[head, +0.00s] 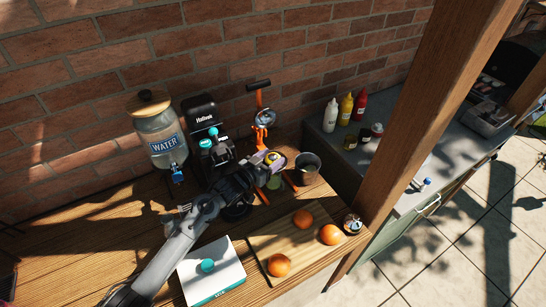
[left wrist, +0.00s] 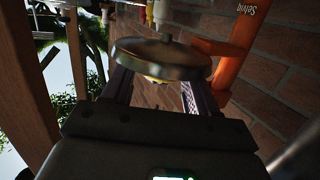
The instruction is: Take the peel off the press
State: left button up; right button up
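The orange press (head: 260,100) stands against the brick wall, with a dark lever handle and a metal upper part. It also shows in the left wrist view as an orange upright (left wrist: 242,45) with a round metal disc (left wrist: 160,58). A yellow piece, likely the peel (head: 274,157), sits low on the press; in the left wrist view only a sliver (left wrist: 156,80) shows beneath the disc. My left gripper (head: 268,160) is at the press. Its fingers (left wrist: 157,92) are spread on both sides of the yellow sliver; I cannot tell whether they touch it. My right gripper is not in view.
A cutting board (head: 270,240) with three oranges (head: 303,218) lies in front. A dark cup (head: 308,163) stands right of the press. A black machine (head: 201,113) and a water dispenser (head: 158,128) stand left; a white box (head: 213,275) is at the front. A wooden post (head: 430,110) rises at right.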

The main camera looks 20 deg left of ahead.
pick_arm(q)
jog(key=c, duration=0.4)
